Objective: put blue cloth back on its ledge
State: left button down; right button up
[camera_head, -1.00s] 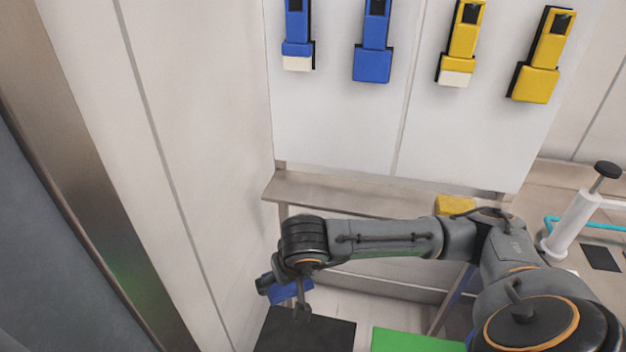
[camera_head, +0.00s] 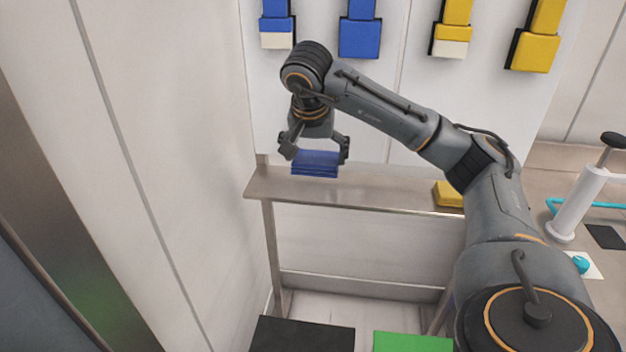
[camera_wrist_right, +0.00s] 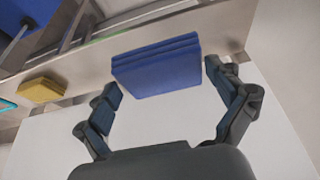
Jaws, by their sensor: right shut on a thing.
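My right gripper (camera_head: 314,150) is shut on the folded blue cloth (camera_head: 316,164). The cloth hangs level below the fingers, in front of the wall panel and by the left end of the metal ledge (camera_head: 375,192). I cannot tell whether it touches the ledge. In the right wrist view the blue cloth (camera_wrist_right: 157,66) shows as stacked folds between the two fingers (camera_wrist_right: 165,85), with the ledge (camera_wrist_right: 225,28) behind it. My left gripper is not in view.
A folded yellow cloth (camera_head: 448,194) lies on the ledge to the right. Blue and yellow tools (camera_head: 358,38) hang on the wall panel above. A black mat (camera_head: 305,336) and a green mat (camera_head: 412,342) are below. A white pump bottle (camera_head: 580,203) stands at right.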

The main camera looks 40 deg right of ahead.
jog(key=w+d+f, duration=0.2)
jog(key=f, duration=0.1)
jog(key=w+d+f, duration=0.1)
jog(key=w+f, duration=0.1)
jog(key=shift+d+p, duration=0.25)
jog(key=shift+p, duration=0.15)
jog(key=shift+w+d+f, duration=0.25)
jog(key=shift+w+f, duration=0.15)
jog(key=shift+f, duration=0.1)
notch_tip(320, 180, down, 3)
jog(key=shift+w+d+f+p, duration=0.1)
jog(key=shift+w+d+p, duration=0.05)
jog(key=shift+p, duration=0.45)
jog(key=shift+f, duration=0.2)
jog(key=shift+f, duration=0.15)
jog(key=o, duration=0.8)
jog(key=shift+c, duration=0.2)
